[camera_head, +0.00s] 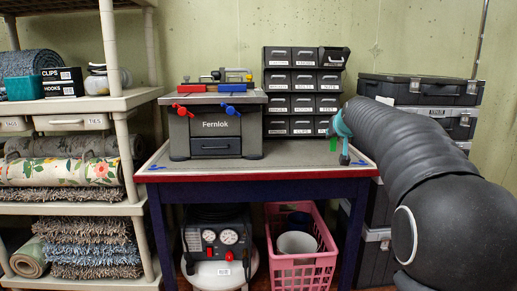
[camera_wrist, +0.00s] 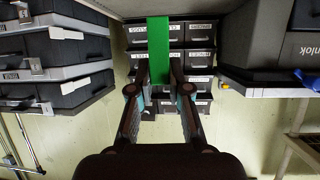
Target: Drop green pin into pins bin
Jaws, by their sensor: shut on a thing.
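A green pin (camera_head: 333,144) is between the fingers of my gripper (camera_head: 339,150), above the right part of the workbench top. In the wrist view the green pin (camera_wrist: 158,45) is a flat green strip between the two fingertips (camera_wrist: 160,76), and my gripper is shut on it. A black cabinet of small labelled drawers (camera_head: 304,104) stands at the back of the bench, behind and left of my gripper. Its top right drawer (camera_head: 333,59) sticks out, open. The labels are too small to tell which is the pins bin. The cabinet appears upside down in the wrist view (camera_wrist: 199,57).
A grey Fernlok bench unit (camera_head: 213,132) with red and blue clamps stands left of the cabinet. Black cases (camera_head: 422,90) are stacked at the right. A pink basket (camera_head: 303,270) and a compressor (camera_head: 216,243) are under the bench. Shelves (camera_head: 80,104) stand at the left.

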